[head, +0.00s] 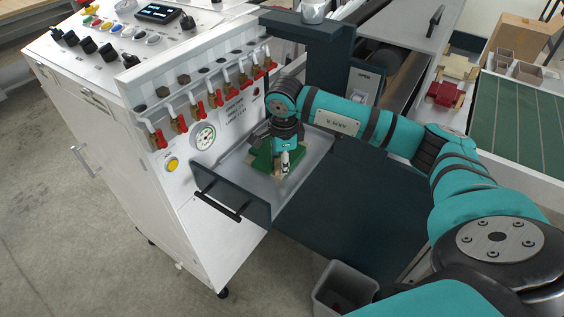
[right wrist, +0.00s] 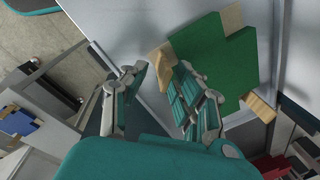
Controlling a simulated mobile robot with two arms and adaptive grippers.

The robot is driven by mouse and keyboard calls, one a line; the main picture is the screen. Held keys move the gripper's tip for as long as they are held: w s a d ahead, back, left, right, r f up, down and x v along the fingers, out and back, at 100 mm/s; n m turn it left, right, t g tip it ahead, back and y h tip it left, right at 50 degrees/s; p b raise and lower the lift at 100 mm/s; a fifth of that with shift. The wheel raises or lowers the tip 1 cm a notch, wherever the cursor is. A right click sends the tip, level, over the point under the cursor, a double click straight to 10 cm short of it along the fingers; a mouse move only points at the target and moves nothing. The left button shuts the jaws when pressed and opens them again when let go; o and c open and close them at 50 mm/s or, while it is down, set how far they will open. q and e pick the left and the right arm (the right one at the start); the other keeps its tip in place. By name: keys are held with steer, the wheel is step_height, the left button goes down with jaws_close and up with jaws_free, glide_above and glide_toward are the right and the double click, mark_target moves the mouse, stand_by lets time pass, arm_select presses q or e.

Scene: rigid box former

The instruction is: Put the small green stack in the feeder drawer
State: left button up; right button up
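The small green stack (head: 262,158), green pieces with light wood tabs, lies in the pulled-out feeder drawer (head: 315,150). The drawer has a pale floor and a dark front panel with a black bar handle. My right gripper (head: 285,160) is down at the stack and hides part of it. In the right wrist view its two fingers (right wrist: 161,76) are apart, with a gap between them. The green stack (right wrist: 215,62) shows beyond and beside the right-hand finger, and one wood tab shows near the gap. I see no grip on it. My left gripper is out of view.
A row of red-handled valves (head: 210,97) and a gauge (head: 203,136) line the machine's face beside the drawer. A red stack (head: 441,93) and a cream stack (head: 457,67) lie at the right. A grey bin (head: 345,287) stands below. A green mat (head: 515,125) is right.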

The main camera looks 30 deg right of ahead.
step_height(320, 180, up, 11)
steer(key=s+b, duration=0.1)
steer(key=b, duration=0.1)
steer(key=shift+s+a+r+b, duration=0.15)
steer(key=shift+a+r+b, duration=0.05)
steer(key=shift+a+b, duration=0.1)
stand_by(1.0)
